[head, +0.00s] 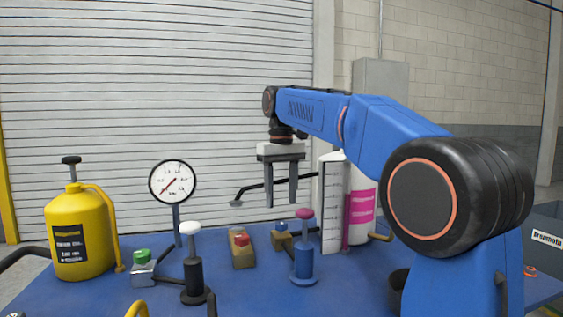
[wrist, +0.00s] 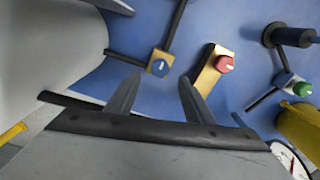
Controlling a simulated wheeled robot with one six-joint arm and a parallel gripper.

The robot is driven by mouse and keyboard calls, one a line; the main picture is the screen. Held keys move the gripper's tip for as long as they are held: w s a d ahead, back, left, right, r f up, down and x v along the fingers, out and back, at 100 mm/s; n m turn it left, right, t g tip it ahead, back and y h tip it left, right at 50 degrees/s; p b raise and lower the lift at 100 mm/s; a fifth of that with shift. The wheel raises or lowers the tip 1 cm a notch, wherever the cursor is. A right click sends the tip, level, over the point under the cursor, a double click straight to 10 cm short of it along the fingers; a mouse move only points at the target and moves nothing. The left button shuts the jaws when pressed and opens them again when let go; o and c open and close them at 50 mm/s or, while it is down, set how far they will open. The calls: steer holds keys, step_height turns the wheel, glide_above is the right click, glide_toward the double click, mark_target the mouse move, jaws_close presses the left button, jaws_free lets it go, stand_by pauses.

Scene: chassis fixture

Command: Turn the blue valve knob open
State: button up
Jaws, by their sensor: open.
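The blue valve knob (head: 281,227) sits on a small brass block (head: 284,242) on the blue table top, behind the magenta-topped pump. In the wrist view the blue knob (wrist: 159,68) shows a short white mark, and its brass block (wrist: 163,57) joins dark pipes. My gripper (head: 281,204) points straight down above the blue knob, with a gap below its fingertips. In the wrist view my gripper (wrist: 160,76) has its two fingers apart on either side of the knob in the picture, with nothing between them.
A red knob (head: 240,239) and a green knob (head: 142,255) are to the left. A magenta-topped pump (head: 303,255) stands in front, a white scale panel (head: 332,205) and cylinder (head: 361,200) to the right. A gauge (head: 173,181) and yellow jug (head: 80,215) stand further left.

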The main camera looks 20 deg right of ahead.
step_height(320, 180, up, 11)
stand_by(0.4)
steer(key=shift+f, duration=0.1)
